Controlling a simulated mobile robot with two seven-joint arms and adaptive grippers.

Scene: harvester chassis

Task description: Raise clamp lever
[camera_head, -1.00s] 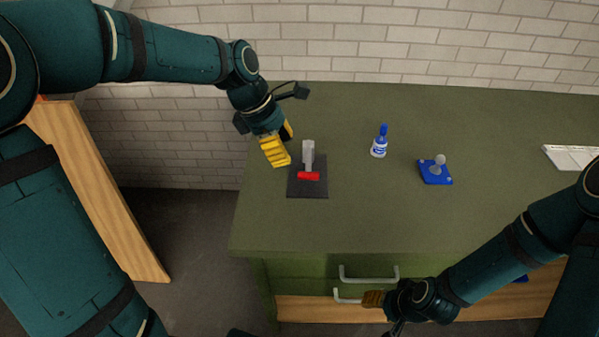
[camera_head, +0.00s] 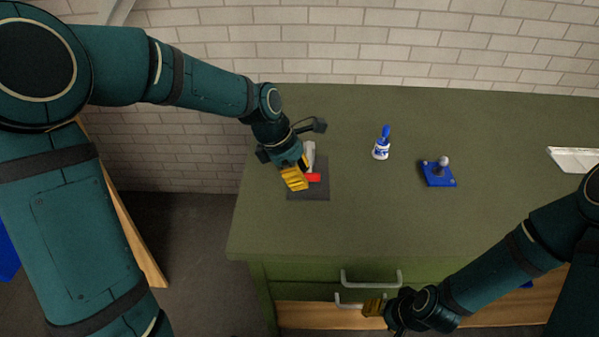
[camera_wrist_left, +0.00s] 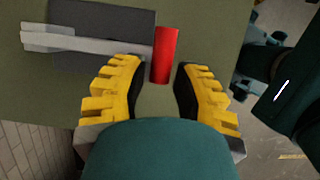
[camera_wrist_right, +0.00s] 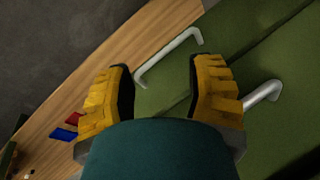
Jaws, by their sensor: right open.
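The clamp has a dark grey base plate (camera_head: 310,191) lying on the green counter, a light grey bar (camera_head: 310,152) and a red lever handle (camera_head: 313,177). My left gripper (camera_head: 297,180) is at the clamp, covering part of the handle in the head view. In the left wrist view the left gripper (camera_wrist_left: 158,80) is open, and the red handle (camera_wrist_left: 164,55) lies just ahead of and between its fingertips. Whether they touch is unclear. My right gripper (camera_wrist_right: 162,80) is open and empty by the drawer fronts; it also shows in the head view (camera_head: 373,307).
A white tray (camera_head: 575,159) lies at the far right. Drawer handles (camera_head: 371,281) stick out in front.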

